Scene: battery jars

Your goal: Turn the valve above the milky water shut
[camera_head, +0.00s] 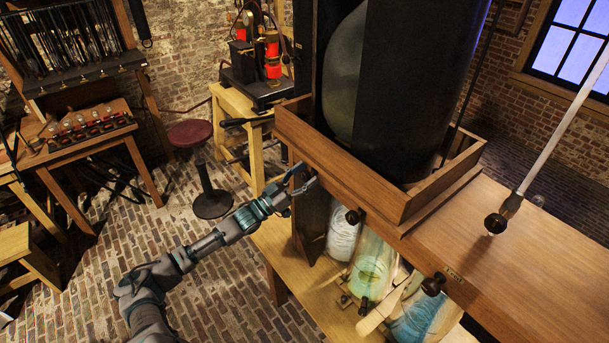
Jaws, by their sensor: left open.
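Under the wooden shelf stand several glass jars. The leftmost holds whitish, milky-looking water (342,238), the middle one greenish water (371,268), and the right one bluish water (414,320). A black valve knob (353,216) sits on the shelf's front edge, above and slightly right of the milky jar. Another black knob (434,285) sits farther right along that edge. My left gripper (305,178) is open and empty, close to the wooden tray's left front side, up and left of the first knob. Whether it touches the tray cannot be told. My right gripper is out of view.
A wooden tray (345,168) holds a large dark cylinder (412,90) and a glass vessel. A pale rod with a black end (497,220) stands on the shelf (540,260). A stool (192,134) and a bench (90,142) stand left. Brick floor is open around my left arm.

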